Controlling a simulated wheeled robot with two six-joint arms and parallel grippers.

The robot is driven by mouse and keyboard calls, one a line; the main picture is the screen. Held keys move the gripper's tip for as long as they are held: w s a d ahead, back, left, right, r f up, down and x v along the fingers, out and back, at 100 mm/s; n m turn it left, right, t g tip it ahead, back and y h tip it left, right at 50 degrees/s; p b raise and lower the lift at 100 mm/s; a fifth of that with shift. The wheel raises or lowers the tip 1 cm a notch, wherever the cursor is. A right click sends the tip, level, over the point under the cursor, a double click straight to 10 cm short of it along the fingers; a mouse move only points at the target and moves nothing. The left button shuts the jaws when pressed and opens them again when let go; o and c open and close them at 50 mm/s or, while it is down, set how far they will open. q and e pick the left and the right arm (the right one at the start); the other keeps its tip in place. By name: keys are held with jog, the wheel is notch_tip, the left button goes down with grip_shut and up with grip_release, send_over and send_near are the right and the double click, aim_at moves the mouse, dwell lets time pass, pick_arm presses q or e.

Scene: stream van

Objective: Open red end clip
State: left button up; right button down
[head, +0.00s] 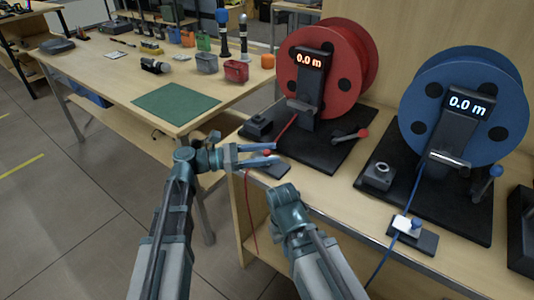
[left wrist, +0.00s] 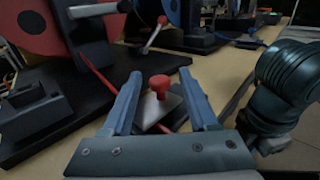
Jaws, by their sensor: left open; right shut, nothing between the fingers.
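The red end clip is a small pale plate with a red knob (head: 266,153) on a dark base (head: 275,170), at the bench's front edge below the red reel (head: 345,85). A red line runs from the reel to it. My left gripper (head: 277,155) is open, its fingers reaching over the clip. In the left wrist view the red knob (left wrist: 158,84) stands between the two spread blue fingers, and I see no contact. My right gripper (head: 287,195) is shut and empty, low beside the bench edge, its fingertips mostly hidden.
A crank with a red knob (head: 350,136) sticks out beside the red reel. A table with a green mat (head: 175,103) and bins stands behind left.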

pick_arm(q)
grip_shut()
dwell(1.3)
